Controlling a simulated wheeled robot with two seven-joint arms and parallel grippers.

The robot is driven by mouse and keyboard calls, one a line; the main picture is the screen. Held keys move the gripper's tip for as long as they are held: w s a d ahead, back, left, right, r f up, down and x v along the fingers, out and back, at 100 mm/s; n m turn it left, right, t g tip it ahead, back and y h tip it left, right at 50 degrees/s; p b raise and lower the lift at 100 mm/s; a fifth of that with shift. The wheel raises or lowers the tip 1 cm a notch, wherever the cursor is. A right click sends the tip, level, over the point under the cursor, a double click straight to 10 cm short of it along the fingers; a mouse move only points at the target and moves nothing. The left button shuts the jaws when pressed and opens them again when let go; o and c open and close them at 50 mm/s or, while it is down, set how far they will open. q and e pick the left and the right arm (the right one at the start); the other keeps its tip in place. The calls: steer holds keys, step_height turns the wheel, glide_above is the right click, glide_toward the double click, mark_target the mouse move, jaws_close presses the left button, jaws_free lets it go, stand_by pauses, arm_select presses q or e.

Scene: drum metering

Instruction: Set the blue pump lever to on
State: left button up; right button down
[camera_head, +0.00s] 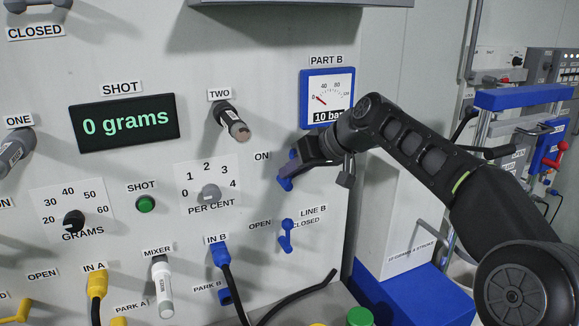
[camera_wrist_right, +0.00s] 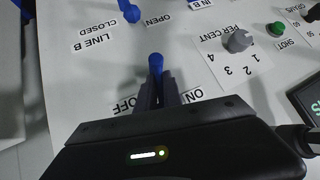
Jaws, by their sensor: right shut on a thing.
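The blue pump lever (camera_head: 285,183) is on the panel just right of the ON label (camera_head: 262,156), below the PART B gauge. My right gripper (camera_head: 300,168) comes in from the right and is shut on the lever, hiding part of it. In the right wrist view, the lever's rounded blue end (camera_wrist_right: 156,61) sticks out past my closed fingers (camera_wrist_right: 157,92), which lie between the OFF label (camera_wrist_right: 124,105) and the ON label (camera_wrist_right: 192,96). Which setting the lever is at, I cannot tell. My left gripper is not in view.
The blue-framed PART B gauge (camera_head: 327,86) is close above my right gripper, its needle near the low end. The blue LINE B lever (camera_head: 286,237) sits below. A black socket handle TWO (camera_head: 231,120) juts out to the left. The display (camera_head: 125,121) reads 0 grams.

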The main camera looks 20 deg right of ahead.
steer(key=shift+a+r+n+h+p, duration=0.4)
steer(key=shift+a+r+n+h, duration=0.2)
steer(key=shift+h, duration=0.5)
steer(key=shift+d, duration=0.1)
steer(key=c, duration=1.6)
jaws_free()
steer(key=shift+w+f, duration=0.1)
steer(key=shift+o, duration=0.5)
steer(key=shift+f, duration=0.15)
steer(key=b+v, duration=0.1)
steer(key=v, duration=0.6)
steer(key=shift+s+r, duration=0.3)
steer(key=shift+s, duration=0.05)
